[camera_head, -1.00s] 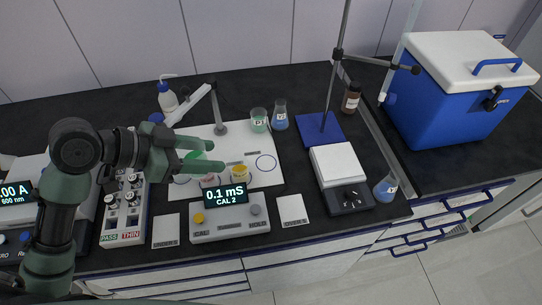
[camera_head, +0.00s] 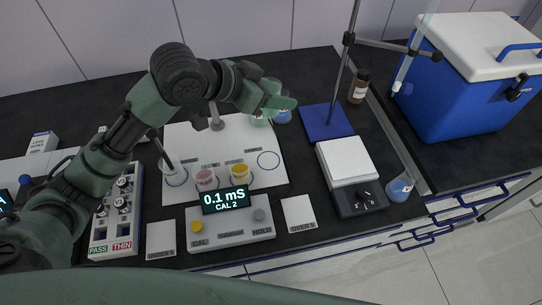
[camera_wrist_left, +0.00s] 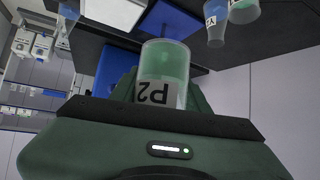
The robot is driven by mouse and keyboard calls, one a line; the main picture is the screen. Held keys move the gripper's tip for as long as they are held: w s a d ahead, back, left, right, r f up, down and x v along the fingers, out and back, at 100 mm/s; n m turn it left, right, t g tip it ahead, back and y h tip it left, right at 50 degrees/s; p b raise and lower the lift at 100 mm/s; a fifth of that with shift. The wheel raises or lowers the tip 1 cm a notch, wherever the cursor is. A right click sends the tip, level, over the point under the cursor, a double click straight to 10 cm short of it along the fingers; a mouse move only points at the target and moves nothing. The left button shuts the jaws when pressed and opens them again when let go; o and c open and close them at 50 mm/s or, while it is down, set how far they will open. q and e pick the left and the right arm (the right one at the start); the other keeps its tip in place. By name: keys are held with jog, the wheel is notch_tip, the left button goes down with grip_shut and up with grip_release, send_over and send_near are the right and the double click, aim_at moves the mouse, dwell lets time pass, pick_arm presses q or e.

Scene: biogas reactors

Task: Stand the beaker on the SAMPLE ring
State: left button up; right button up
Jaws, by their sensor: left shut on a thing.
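My left gripper (camera_head: 278,100) is above the back right of the white mat (camera_head: 180,137). It is shut on a green-tinted beaker (camera_wrist_left: 165,67) labelled P2, seen in the left wrist view; the gripper mostly hides that beaker in the head view. An empty blue ring (camera_head: 268,160) is on the mat's right side. Its label is too small to read, so I cannot tell whether it is the SAMPLE ring. A red cup (camera_head: 206,181) and a yellow cup (camera_head: 240,174) stand left of it. My right gripper is not in view.
Another green beaker (camera_head: 257,122) and a flask (camera_head: 283,116) stand partly hidden behind my gripper. A probe dips at a clear vessel (camera_head: 176,177) at the mat's left. The meter (camera_head: 228,228) stands in front; a blue stand base (camera_head: 326,122) and balance (camera_head: 347,162) are to the right.

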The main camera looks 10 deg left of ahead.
pick_arm(q)
send_over(275, 156)
notch_tip(275, 156, down, 14)
jog(key=shift+s+d+p, duration=0.1)
jog(key=shift+p, duration=0.25)
notch_tip(275, 156, down, 5)
jog(key=shift+r, duration=0.1)
jog(key=shift+f, duration=0.2)
jog(key=shift+f, duration=0.15)
jog(key=o, duration=1.4)
jog(key=shift+o, duration=0.2)
